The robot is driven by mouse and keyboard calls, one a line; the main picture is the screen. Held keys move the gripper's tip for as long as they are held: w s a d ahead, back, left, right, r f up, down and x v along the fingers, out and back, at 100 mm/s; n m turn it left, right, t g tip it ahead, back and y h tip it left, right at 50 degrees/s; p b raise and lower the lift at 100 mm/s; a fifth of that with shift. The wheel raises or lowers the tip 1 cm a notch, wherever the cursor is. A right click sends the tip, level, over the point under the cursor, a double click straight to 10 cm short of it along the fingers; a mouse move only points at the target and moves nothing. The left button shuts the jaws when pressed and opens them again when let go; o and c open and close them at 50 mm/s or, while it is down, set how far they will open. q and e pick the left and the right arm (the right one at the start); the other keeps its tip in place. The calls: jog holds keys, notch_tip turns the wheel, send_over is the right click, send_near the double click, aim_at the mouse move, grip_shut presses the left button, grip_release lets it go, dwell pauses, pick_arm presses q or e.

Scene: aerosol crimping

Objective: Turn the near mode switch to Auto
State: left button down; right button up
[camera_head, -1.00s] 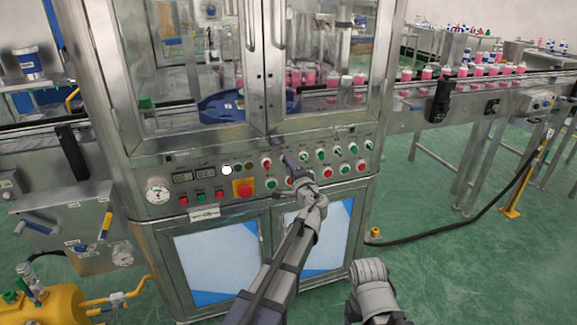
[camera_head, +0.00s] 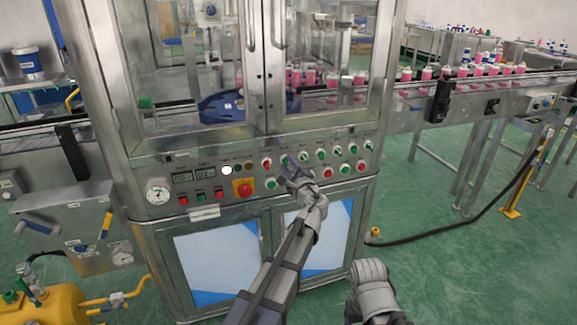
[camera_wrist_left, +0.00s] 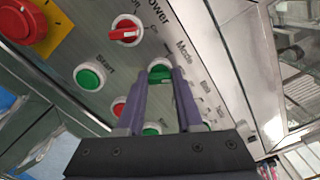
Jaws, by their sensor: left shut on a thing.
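The green mode switch (camera_wrist_left: 160,72) is a round green knob beside the printed word "Mode" in the left wrist view. My left gripper (camera_wrist_left: 163,80) has its two purple-grey fingers shut on this knob, one on each side. The fingers hide part of the knob and some printing, so I cannot tell which position it points to. In the head view my left gripper (camera_head: 287,163) is at the upper row of controls on the machine's front panel.
A red power switch (camera_wrist_left: 126,30) and a green start button (camera_wrist_left: 90,76) sit close to my left gripper. A yellow and red emergency stop (camera_head: 243,188) is farther left. More knobs (camera_head: 320,155) line the panel to the right. Glass doors are above.

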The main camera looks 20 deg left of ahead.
dwell(0.4)
pick_arm(q)
jog(key=c, duration=0.6)
grip_release()
jog(key=shift+o, duration=0.2)
jog(key=shift+s+d, duration=0.1)
jog(key=v, duration=0.7)
jog(key=shift+s+d, duration=0.2)
jog(key=shift+s, duration=0.05)
jog(key=s+n+g+h+p, duration=0.2)
jog(key=s+n+g+p, duration=0.6)
jog(key=s+p, duration=0.4)
jog(key=s+d+n+g+h+p, duration=0.2)
jog(key=s+d+p, duration=0.3)
jog(key=s, duration=0.4)
jog(key=s+d+n+g+h+p, duration=0.3)
jog(key=s+d+g+h+p, duration=0.1)
jog(key=s+d, duration=0.3)
jog(key=shift+s+d+r+g+h+p, duration=0.15)
jog(key=shift+s+r+g+h+p, duration=0.4)
jog(key=shift+s+p, duration=0.45)
